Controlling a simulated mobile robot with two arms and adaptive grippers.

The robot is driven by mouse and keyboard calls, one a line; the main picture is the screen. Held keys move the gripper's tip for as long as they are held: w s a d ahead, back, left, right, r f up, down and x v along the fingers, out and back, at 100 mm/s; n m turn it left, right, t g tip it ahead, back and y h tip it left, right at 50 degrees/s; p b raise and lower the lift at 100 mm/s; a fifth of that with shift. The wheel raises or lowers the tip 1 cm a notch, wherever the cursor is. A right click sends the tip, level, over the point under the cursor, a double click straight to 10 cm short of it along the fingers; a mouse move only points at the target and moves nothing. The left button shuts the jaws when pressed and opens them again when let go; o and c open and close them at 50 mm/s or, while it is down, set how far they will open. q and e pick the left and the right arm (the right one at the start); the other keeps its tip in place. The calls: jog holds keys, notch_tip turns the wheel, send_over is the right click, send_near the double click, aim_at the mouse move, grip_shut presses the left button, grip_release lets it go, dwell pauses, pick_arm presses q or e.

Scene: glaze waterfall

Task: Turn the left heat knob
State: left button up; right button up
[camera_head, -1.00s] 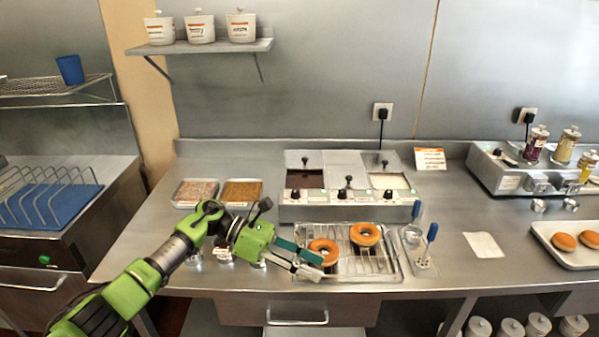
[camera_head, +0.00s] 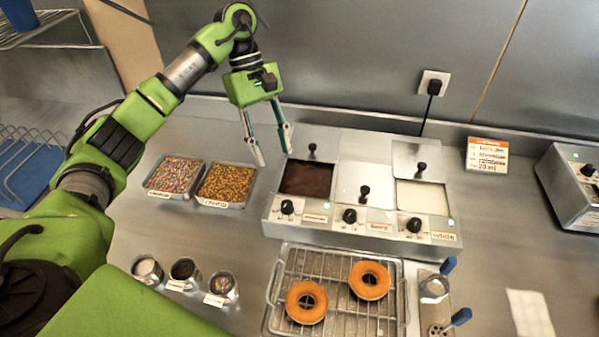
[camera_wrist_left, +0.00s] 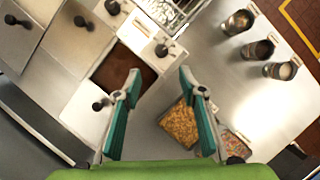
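The left heat knob (camera_head: 287,207) is a small black knob on the front panel of the steel glaze warmer (camera_head: 275,230), below the dark brown glaze well (camera_head: 308,180). It also shows in the left wrist view (camera_wrist_left: 162,50), just beyond the fingertips. Two similar black knobs, the middle one (camera_head: 350,216) and the right one (camera_head: 414,224), sit along the same panel. My left gripper (camera_head: 275,157) points down, open and empty, near the warmer's left end, behind and left of the left knob. In the left wrist view its teal fingers (camera_wrist_left: 160,74) are spread apart. My right gripper is not in view.
Two topping trays, one sprinkle-filled (camera_head: 174,176) and one brown (camera_head: 226,186), stand left of the warmer. Three small cups (camera_head: 184,271) stand in front of them. A wire rack (camera_head: 345,317) with two donuts (camera_head: 369,280) lies before the warmer.

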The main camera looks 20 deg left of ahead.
aim_at(287, 203)
pick_arm(q)
jog(key=p+x, duration=0.1)
jog(key=x, duration=0.5)
jog(key=p+x, duration=0.2)
jog(key=x, duration=0.4)
jog(key=shift+s, duration=0.25)
jog(key=shift+s+f, duration=0.1)
jog(key=shift+f, duration=0.25)
jog(key=shift+d+f, duration=0.1)
jog(key=shift+f, duration=0.15)
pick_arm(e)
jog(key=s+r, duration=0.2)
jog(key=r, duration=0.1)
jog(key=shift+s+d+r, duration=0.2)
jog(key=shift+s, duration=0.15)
pick_arm(q)
grip_shut()
